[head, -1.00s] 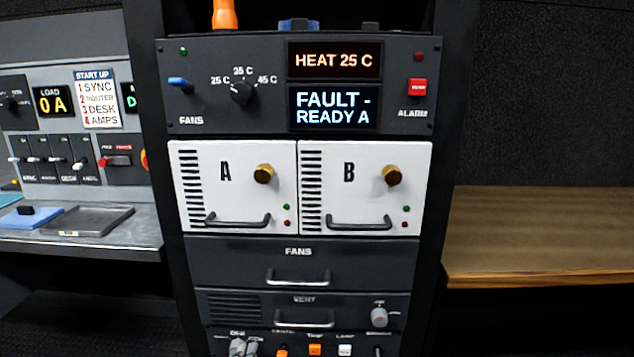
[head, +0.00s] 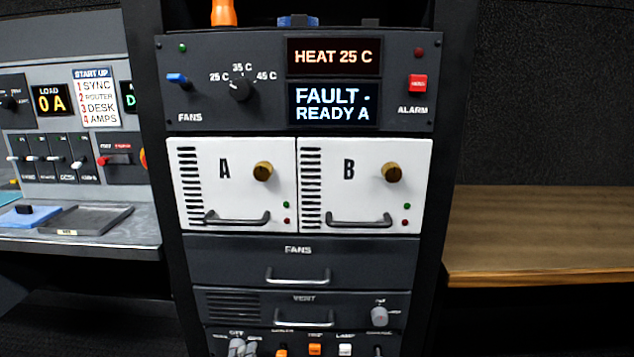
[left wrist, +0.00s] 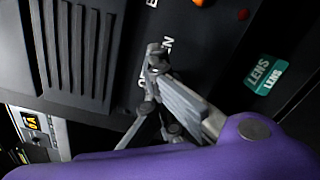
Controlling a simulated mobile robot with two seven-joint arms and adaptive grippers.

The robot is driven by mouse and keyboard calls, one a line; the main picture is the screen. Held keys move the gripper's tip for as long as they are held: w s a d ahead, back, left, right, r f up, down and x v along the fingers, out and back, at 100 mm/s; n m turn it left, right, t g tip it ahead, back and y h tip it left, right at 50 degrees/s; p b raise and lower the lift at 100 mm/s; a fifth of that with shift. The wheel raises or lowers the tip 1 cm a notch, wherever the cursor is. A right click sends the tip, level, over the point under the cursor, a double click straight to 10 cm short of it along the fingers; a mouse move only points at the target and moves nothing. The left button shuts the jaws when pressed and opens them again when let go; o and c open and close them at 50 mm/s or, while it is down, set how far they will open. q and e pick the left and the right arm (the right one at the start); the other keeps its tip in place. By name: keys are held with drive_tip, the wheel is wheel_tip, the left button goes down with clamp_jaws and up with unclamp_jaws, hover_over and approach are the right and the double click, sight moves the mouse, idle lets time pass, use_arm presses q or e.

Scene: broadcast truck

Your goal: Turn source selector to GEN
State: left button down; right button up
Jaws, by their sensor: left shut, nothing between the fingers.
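The source selector is not clearly visible. Partly covered white lettering that looks like OFF and GEN (left wrist: 168,45) stands on a dark panel in the left wrist view. My left gripper (left wrist: 157,58) is shut there, its grey fingertips over the panel between the two labels. They hide whatever knob lies beneath, and I cannot tell whether they touch it. In the head view the left gripper (head: 243,348) shows only as grey tips at the bottom edge, just under the OFF lettering (head: 236,332) low on the rack. My right gripper is in neither view.
Orange (head: 281,350) and white (head: 345,349) switches sit right of the tips. Above are a vent drawer (head: 250,307), a fans drawer (head: 225,262) and white modules A and B. The fault display (head: 333,106) is lit. A wooden desk (head: 540,230) stands right.

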use_arm(q)
drive_tip(key=shift+w+f+b, duration=0.3)
drive_tip(key=shift+f+b, duration=0.2)
drive_tip(key=shift+b, duration=0.05)
drive_tip(key=shift+s+d+f+b, duration=0.1)
drive_tip(key=shift+d+f+b, duration=0.15)
drive_tip(key=shift+f, duration=0.25)
drive_tip(key=shift+s+a+f, duration=0.1)
drive_tip(key=shift+f, duration=0.05)
drive_tip(key=shift+d, duration=0.3)
drive_tip(key=shift+s, duration=0.1)
drive_tip(key=s, duration=0.5)
drive_tip(key=shift+s+d+r+p, duration=0.15)
drive_tip(key=shift+s+r+p, duration=0.05)
drive_tip(key=shift+s+p, duration=0.2)
drive_tip(key=shift+f, duration=0.1)
